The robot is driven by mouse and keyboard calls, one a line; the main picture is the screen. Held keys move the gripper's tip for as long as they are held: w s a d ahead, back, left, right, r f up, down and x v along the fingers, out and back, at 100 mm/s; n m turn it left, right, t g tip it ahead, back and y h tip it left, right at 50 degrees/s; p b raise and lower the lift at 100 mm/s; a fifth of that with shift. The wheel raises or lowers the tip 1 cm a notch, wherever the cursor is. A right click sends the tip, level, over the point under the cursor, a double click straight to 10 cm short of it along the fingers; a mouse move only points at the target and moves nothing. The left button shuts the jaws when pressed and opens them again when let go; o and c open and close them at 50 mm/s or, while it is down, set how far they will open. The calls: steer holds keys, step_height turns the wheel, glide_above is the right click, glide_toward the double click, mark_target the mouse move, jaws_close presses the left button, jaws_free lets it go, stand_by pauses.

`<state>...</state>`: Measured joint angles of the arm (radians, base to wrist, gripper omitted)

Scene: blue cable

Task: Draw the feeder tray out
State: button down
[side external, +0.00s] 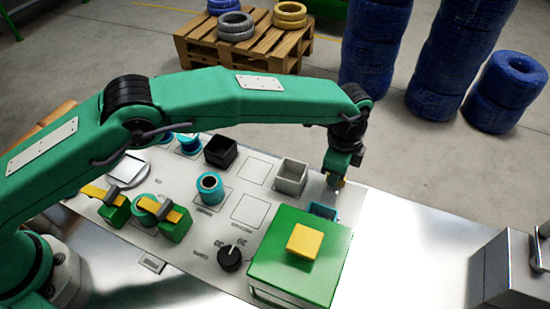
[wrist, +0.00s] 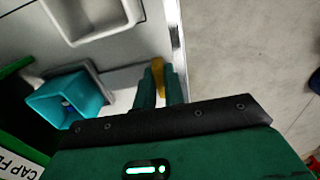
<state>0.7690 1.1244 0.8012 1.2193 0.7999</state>
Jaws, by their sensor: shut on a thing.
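The feeder is a green box (side external: 298,262) with a yellow block (side external: 304,241) on top. In the wrist view, its white label (wrist: 18,165) reads "CAP F" before the picture cuts it off. A teal open tray (side external: 322,211) shows at the feeder's far side; it also shows in the wrist view (wrist: 62,112), with a small pale spot inside. My gripper (side external: 335,182) is beyond the tray, pointing down. In the wrist view its fingers (wrist: 159,82) are shut on a small yellow piece (wrist: 158,70). I cannot tell whether this piece joins the tray.
A pale grey bin (side external: 291,177) stands left of my gripper, with a black bin (side external: 220,151) further left. A teal spool (side external: 210,188) and a black knob (side external: 229,258) are on the panel. Bare metal table (side external: 400,245) lies to the right.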

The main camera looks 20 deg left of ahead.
steer(key=shift+w+d+r, duration=0.1)
steer(key=shift+w+d, duration=0.1)
steer(key=shift+w, duration=0.85)
steer(key=c, duration=1.5)
jaws_free()
steer(key=shift+a, duration=0.15)
step_height(320, 180, up, 8)
steer(key=shift+f, duration=0.15)
